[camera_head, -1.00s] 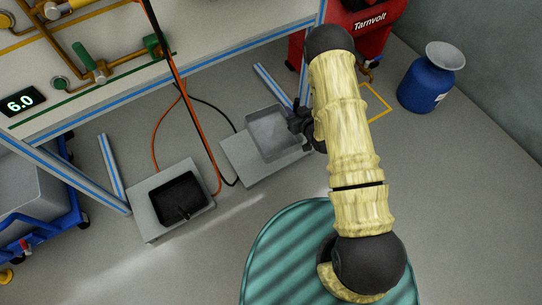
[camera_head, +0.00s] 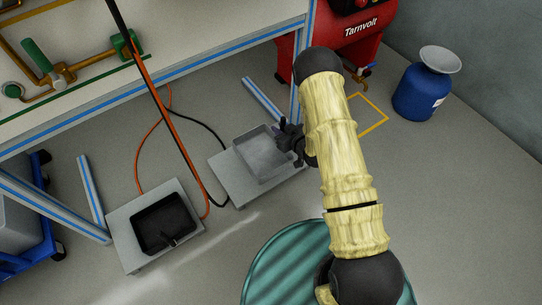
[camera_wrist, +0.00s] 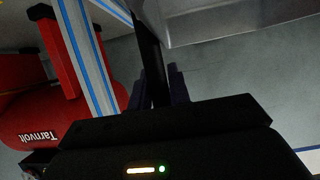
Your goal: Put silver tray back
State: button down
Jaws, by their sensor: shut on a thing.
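The silver tray (camera_head: 262,158) is a shallow rectangular pan over the right grey plate (camera_head: 228,184) on the floor. I cannot tell whether it rests on the plate or hangs just above it. My gripper (camera_head: 291,140) is shut at the tray's right side, my arm reaching in from the lower right. In the wrist view the fingers (camera_wrist: 160,88) close on a dark bar, seemingly the tray's handle. The tray's pale wall (camera_wrist: 220,22) fills the top right there. The gripper partly hides the tray's right end.
A black tray (camera_head: 163,222) sits on the left grey plate (camera_head: 122,217). Orange and black cables run between the plates. The workbench (camera_head: 200,62) overhangs behind. A red compressor (camera_head: 350,40) and a blue container (camera_head: 422,92) stand right. A teal round surface (camera_head: 290,262) is in front.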

aim_at(265, 143)
notch_tip(265, 143, down, 5)
jog(key=b, duration=0.2)
jog(key=shift+b, duration=0.3)
notch_tip(265, 143, down, 4)
jog(key=b, duration=0.3)
jog(key=shift+r, duration=0.2)
jog(key=c, duration=1.3)
grip_release()
